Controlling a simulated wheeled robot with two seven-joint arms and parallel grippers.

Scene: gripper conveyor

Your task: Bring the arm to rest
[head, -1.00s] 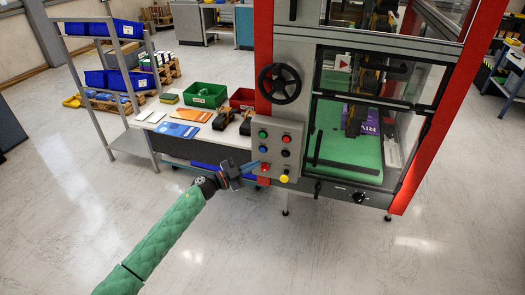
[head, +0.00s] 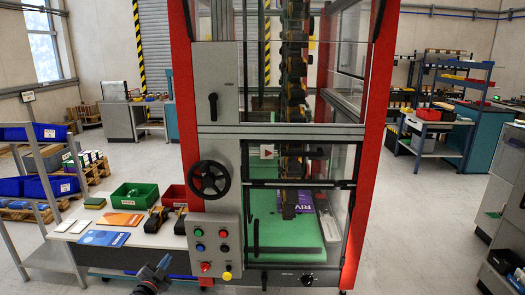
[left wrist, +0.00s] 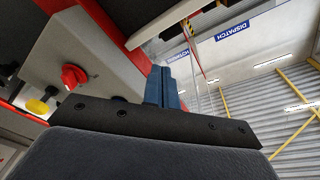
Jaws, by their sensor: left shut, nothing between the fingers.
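My left gripper (head: 162,266) shows at the bottom edge of the head view, in front of the white table and left of the control panel. In the left wrist view its blue fingers (left wrist: 165,88) are together, with nothing between them. The rest of the left arm is out of the head view. My right gripper is in neither view.
The control panel (head: 214,244) has a red knob (head: 205,267), a yellow button (head: 227,275) and several other buttons. A black handwheel (head: 209,179) is above it. The red-framed machine holds a green conveyor (head: 285,236). A green bin (head: 134,195) stands on the white table (head: 150,238).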

